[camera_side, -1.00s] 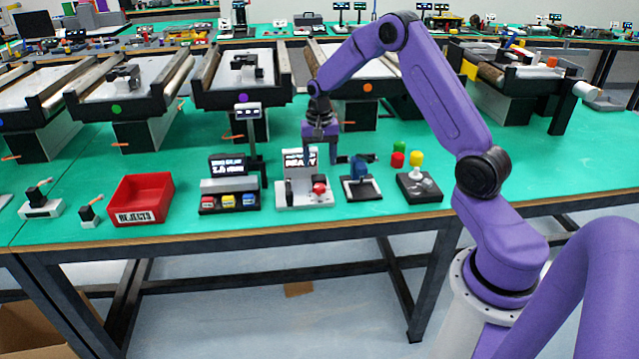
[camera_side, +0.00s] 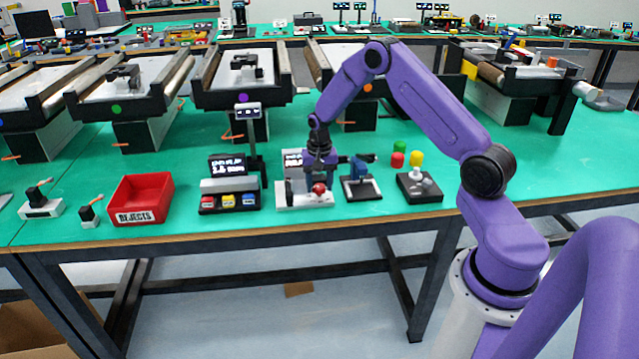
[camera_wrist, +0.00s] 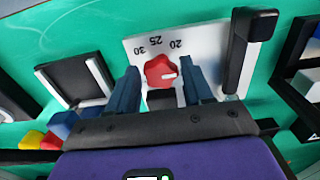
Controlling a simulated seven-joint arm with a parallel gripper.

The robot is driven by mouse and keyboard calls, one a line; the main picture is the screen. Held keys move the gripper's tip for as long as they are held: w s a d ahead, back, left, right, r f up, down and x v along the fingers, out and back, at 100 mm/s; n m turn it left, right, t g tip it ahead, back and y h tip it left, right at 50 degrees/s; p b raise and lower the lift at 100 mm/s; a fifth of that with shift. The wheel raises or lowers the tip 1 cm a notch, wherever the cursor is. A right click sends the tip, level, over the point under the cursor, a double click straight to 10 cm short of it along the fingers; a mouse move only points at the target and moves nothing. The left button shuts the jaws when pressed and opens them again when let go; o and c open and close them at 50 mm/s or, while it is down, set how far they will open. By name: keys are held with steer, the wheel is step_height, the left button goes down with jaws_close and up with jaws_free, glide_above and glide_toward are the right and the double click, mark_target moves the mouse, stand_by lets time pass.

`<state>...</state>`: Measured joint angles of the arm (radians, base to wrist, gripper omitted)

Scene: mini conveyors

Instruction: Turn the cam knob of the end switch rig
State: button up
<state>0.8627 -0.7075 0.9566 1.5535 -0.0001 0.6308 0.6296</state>
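The red knob (camera_wrist: 159,71) is lobed, with a white pointer mark, and sits on a white panel (camera_wrist: 205,38) printed 20, 25 and 30. I take this for the end switch rig and its cam knob. In the side view the red knob (camera_side: 319,188) is on the front right of the white rig base (camera_side: 310,201). My gripper (camera_wrist: 161,76) is open, with one dark blue finger on each side of the knob and a visible gap to it. In the side view my gripper (camera_side: 318,174) is low behind the knob and hides most of the rig's display.
A black upright lever (camera_wrist: 250,45) stands close beside one finger. A blue-topped device (camera_side: 361,185) is right of the rig, and a display box with coloured buttons (camera_side: 229,200) is left. A red rejects bin (camera_side: 140,200) is farther left.

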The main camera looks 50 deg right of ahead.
steer(key=c, duration=0.6)
steer(key=shift+c, duration=0.2)
steer(key=shift+n, duration=0.3)
steer(key=n, duration=0.4)
steer(key=shift+d+n, duration=0.15)
steer(key=shift+n, duration=1.95)
steer(key=o, duration=1.1)
